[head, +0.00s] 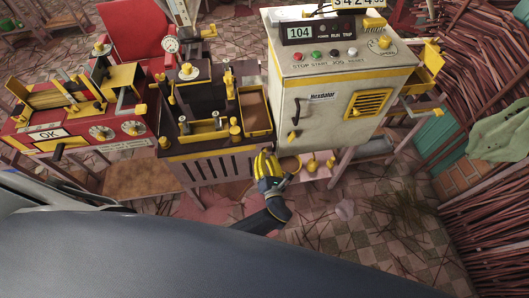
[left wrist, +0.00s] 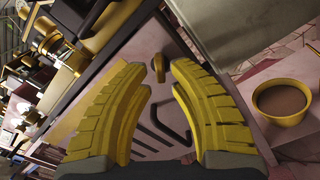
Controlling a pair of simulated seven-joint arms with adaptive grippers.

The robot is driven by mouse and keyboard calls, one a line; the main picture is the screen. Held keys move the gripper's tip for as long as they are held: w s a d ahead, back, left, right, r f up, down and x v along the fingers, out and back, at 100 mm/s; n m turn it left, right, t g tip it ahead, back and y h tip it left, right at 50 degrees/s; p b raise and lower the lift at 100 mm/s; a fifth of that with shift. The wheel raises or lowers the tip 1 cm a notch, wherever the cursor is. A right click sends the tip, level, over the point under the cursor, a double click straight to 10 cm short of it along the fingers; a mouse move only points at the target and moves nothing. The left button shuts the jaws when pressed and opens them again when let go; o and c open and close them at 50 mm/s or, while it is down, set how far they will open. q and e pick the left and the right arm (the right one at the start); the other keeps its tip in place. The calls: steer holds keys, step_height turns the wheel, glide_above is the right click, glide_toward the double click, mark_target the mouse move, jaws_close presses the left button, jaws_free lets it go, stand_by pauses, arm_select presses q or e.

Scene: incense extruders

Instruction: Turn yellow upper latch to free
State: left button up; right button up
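In the left wrist view a small yellow latch-like knob (left wrist: 158,66) sits on a pale pink panel, beyond and between my fingertips. I take it for the yellow upper latch. A dark bent handle (left wrist: 176,122) is on the same panel, lower in the picture. My left gripper (head: 265,160) has yellow ridged fingers and is at the right front corner of the middle machine (head: 205,168). In the left wrist view the gripper (left wrist: 160,80) is open, with nothing between its fingers. In the head view the gripper hides the latch. My right gripper does not show.
A cream cabinet (head: 330,85) stands right of the middle machine. A yellow bowl of brown material (left wrist: 282,102) is right of my gripper, also in the head view (head: 289,164). A red machine (head: 80,125) stands left. Open tiled floor (head: 370,215) lies right front.

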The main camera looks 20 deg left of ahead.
arm_select(q)
steer(key=shift+x, duration=1.45)
jaws_close()
